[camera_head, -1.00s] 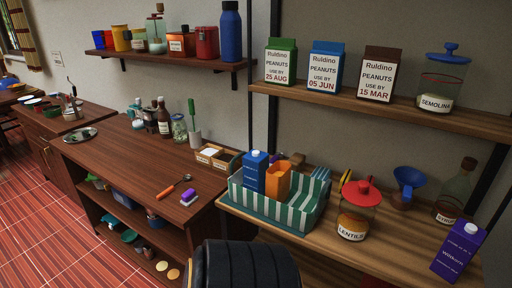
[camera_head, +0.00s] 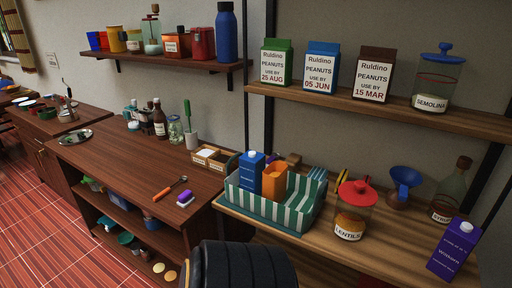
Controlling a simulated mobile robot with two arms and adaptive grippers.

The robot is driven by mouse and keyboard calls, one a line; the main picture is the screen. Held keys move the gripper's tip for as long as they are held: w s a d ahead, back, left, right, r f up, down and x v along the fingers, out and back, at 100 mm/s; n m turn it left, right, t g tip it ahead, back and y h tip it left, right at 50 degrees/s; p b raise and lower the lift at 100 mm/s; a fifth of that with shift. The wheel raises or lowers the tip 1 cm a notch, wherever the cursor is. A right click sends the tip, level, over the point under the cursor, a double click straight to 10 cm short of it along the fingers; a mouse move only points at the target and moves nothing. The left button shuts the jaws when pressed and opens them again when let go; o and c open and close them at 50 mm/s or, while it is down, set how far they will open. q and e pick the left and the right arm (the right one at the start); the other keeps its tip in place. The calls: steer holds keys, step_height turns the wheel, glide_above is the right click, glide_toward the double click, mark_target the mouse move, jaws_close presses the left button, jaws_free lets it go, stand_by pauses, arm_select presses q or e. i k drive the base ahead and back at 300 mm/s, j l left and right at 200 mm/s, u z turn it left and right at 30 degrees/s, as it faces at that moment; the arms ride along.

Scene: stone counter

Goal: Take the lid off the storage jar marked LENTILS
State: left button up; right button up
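The storage jar marked LENTILS (camera_head: 349,226) stands upright on the lower wooden shelf, right of a striped basket. It is clear glass with orange-brown contents low inside and a white label. Its red lid (camera_head: 356,194) with a knob sits on top of it. Neither of my grippers is in view. A dark rounded part at the bottom centre hides some of the front of the shelf.
A green-and-white striped basket (camera_head: 252,214) holding cartons is left of the jar. A purple carton (camera_head: 453,250), a dark bottle (camera_head: 452,190) and a blue funnel (camera_head: 405,181) are to its right. The upper shelf (camera_head: 340,98) holds three cartons and the SEMOLINA jar (camera_head: 433,84).

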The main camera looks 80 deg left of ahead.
mark_target(358, 194)
steer(key=u, duration=1.75)
